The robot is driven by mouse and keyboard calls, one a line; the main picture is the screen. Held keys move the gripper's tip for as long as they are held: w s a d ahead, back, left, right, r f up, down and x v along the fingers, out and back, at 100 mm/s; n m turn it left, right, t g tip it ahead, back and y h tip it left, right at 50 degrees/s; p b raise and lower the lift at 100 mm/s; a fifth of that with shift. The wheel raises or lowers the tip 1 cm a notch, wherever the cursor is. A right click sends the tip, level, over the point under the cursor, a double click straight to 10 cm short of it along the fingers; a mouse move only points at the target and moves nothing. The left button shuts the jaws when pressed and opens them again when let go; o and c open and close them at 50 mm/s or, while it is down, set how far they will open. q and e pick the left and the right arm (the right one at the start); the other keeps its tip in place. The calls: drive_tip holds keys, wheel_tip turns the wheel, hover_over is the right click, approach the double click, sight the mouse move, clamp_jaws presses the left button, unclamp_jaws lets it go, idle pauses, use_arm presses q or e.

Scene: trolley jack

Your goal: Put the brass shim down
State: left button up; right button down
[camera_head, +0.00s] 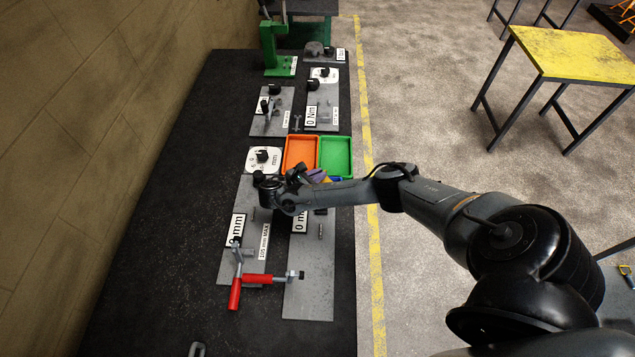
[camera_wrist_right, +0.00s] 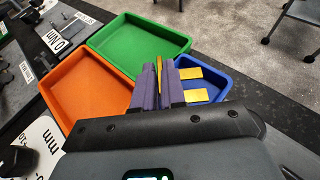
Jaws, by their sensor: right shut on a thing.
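My right gripper (camera_wrist_right: 159,78) is shut on a thin brass shim (camera_wrist_right: 159,66), which stands on edge between its purple fingers. The fingers are over the place where the orange tray, green tray and blue tray (camera_wrist_right: 224,84) meet; the height of the shim above them is hard to judge. Two flat brass-yellow pieces (camera_wrist_right: 191,73) lie in the blue tray, right of the fingers. In the head view my right gripper (camera_head: 316,176) is just below the trays, and the shim cannot be made out. My left gripper is not in view.
The orange tray (camera_head: 287,168) and green tray (camera_head: 350,158) stand side by side and look empty. Grey plates with gauges and labels surround them on the black bench. A red-handled clamp (camera_head: 235,292) is nearer. The bench's left side is clear.

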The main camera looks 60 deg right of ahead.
wheel_tip(320, 180, down, 4)
drive_tip(key=shift+a+r+b, duration=0.1)
drive_tip(key=shift+r+b, duration=0.05)
drive_tip(key=shift+b, duration=0.2)
drive_tip(key=c, duration=1.5)
unclamp_jaws()
